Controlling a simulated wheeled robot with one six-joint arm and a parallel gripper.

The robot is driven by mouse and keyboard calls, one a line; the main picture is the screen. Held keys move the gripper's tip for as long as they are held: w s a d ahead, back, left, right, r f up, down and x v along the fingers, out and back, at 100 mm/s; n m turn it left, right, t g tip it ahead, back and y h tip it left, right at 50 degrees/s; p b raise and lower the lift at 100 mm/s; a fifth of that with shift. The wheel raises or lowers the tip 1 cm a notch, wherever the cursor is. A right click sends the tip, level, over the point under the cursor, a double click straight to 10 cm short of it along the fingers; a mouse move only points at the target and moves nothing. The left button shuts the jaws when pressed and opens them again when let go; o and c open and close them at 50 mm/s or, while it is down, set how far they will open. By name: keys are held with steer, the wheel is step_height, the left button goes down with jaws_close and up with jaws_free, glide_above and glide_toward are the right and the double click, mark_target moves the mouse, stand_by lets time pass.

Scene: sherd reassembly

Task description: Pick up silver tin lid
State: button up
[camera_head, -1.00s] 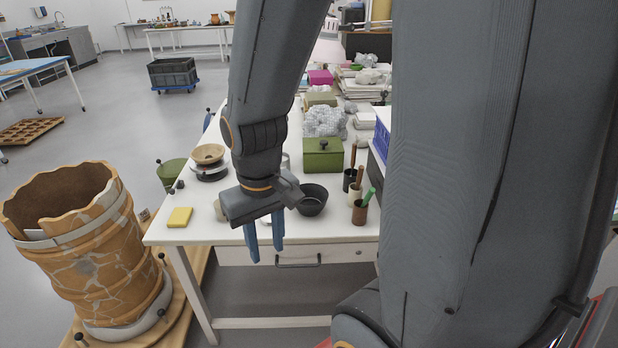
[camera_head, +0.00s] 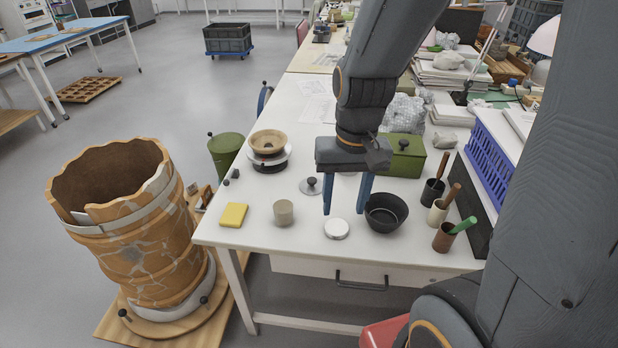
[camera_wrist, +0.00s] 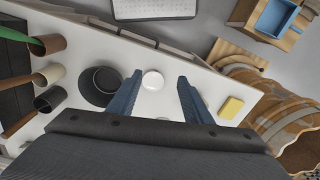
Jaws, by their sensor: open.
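A silver-grey round lid with a dark knob (camera_head: 311,187) lies on the white table (camera_head: 290,250), left of my gripper (camera_head: 343,206). I cannot make it out in the wrist view. A small shallow round piece with a white top and silvery rim (camera_head: 337,229) lies flat near the table's front; it also shows in the wrist view (camera_wrist: 153,80). I cannot tell for certain which of the two is the tin lid. My gripper is open and empty, fingers pointing down, above the table near the white-topped piece. In the wrist view that piece appears between the fingertips.
A black bowl (camera_head: 385,213) stands close right of my gripper. A beige cup (camera_head: 284,212) and a yellow block (camera_head: 233,215) are to the left. A green box (camera_head: 404,157) stands behind; tool cups (camera_head: 444,237) stand at the right.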

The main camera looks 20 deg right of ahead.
steer(key=w+d+f+m+y+b, duration=0.1)
steer(key=w+f+m+y, duration=0.1)
steer(key=w+m, duration=0.75)
steer(key=m+y+b, duration=0.1)
steer(key=m+y, duration=0.1)
steer(key=m, duration=0.6)
glide_toward(311, 179)
steer(key=f, duration=0.1)
steer(key=shift+p+x, duration=0.6)
steer(key=shift+x, duration=3.05)
steer(key=shift+s+a+r, duration=0.1)
steer(key=shift+s, duration=0.05)
steer(key=c, duration=1.1)
steer(key=shift+c, duration=0.2)
steer(key=shift+r, duration=0.1)
